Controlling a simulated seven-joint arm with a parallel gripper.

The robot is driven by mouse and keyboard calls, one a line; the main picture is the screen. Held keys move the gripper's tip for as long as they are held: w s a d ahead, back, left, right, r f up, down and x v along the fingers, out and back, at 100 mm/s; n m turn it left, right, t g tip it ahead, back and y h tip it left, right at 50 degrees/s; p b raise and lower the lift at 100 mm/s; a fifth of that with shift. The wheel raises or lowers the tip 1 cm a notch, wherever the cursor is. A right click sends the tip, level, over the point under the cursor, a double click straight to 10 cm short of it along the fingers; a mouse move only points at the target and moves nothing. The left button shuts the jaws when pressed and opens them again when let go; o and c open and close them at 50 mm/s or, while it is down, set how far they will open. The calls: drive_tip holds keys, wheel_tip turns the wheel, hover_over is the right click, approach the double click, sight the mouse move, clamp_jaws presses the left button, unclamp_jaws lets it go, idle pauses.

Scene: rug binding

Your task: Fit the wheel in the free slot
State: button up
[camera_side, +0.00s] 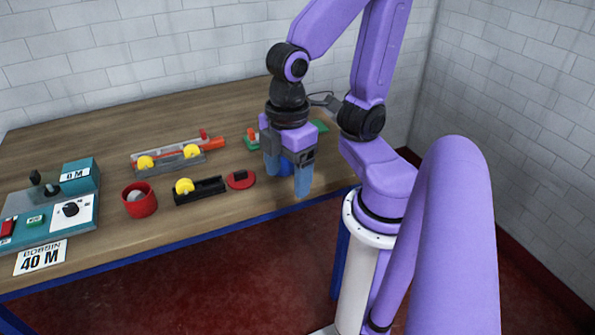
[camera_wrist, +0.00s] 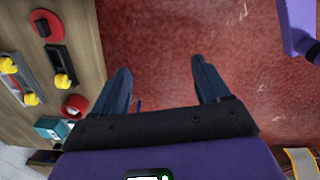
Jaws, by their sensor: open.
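A yellow wheel (camera_side: 184,187) sits at the left end of a narrow black holder (camera_side: 210,190); the rest of the holder looks empty. Two more yellow wheels, a left one (camera_side: 145,162) and a right one (camera_side: 191,151), sit on a grey rack (camera_side: 170,163) behind it. I cannot tell which wheel or slot is meant. The wrist view also shows the black holder (camera_wrist: 57,58) and its wheel (camera_wrist: 62,80) at the left. My gripper (camera_side: 287,182) points down near the table's front edge, right of the holder. Its blue fingers are apart and empty in the wrist view (camera_wrist: 160,68).
A red disc (camera_side: 240,180) with a black knob lies between holder and gripper. A red cup (camera_side: 140,203) and a teal control box (camera_side: 50,205) stand left.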

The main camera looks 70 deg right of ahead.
drive_tip(key=shift+s+d+f, duration=0.15)
drive_tip(key=shift+s+d, duration=0.15)
drive_tip(key=shift+s, duration=0.3)
drive_tip(key=shift+c, duration=0.6)
drive_tip(key=shift+s+d+f, duration=0.1)
drive_tip(key=shift+s, duration=0.15)
drive_tip(key=shift+c, duration=1.1)
